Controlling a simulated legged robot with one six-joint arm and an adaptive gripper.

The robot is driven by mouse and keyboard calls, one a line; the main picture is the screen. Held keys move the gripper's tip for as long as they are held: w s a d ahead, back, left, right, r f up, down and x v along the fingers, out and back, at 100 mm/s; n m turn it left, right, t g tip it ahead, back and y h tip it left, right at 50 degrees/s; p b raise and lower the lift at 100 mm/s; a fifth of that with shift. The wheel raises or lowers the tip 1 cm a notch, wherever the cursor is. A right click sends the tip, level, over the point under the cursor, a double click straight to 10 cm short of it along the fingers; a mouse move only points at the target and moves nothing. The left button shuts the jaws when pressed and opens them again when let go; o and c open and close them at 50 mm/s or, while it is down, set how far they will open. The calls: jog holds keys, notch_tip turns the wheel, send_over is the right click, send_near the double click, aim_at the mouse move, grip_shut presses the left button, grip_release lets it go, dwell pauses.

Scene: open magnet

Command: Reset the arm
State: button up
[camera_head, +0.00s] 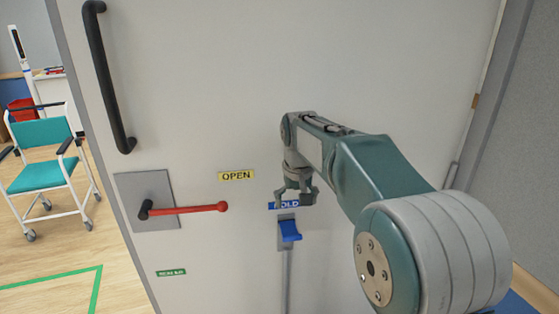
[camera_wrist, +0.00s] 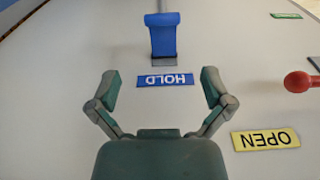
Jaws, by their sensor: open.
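My gripper (camera_head: 295,197) hangs in front of the pale door panel, close to the blue HOLD label and just above the blue lever (camera_head: 290,231). In the wrist view my gripper (camera_wrist: 160,88) has its two fingers spread apart with nothing between them. The blue HOLD label (camera_wrist: 165,80) and the blue lever (camera_wrist: 163,35) lie beyond the fingertips, apart from them. My arm reaches in from the lower right, bent at the elbow. In the head view the gripper partly covers the HOLD label (camera_head: 277,206).
A red lever (camera_head: 190,209) on a metal plate (camera_head: 159,187) sits left of the gripper, below a yellow OPEN label (camera_head: 236,175). A black handle (camera_head: 108,85) is at upper left. A teal wheeled chair (camera_head: 40,172) stands beyond the door's left edge. A grey wall (camera_head: 515,140) is at right.

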jog(key=s+d+r+t, duration=0.1)
jog(key=s+d+r, duration=0.25)
jog(key=s, duration=0.45)
jog(key=s+d+f+t, duration=0.1)
jog(key=s+d+f, duration=0.1)
jog(key=s, duration=0.9)
jog(key=s+d+f+m+t, duration=0.1)
jog(key=s+d+f+t, duration=0.1)
jog(key=s, duration=0.9)
jog(key=shift+d, duration=0.6)
jog(key=shift+w+r, duration=0.1)
jog(key=c, duration=0.4)
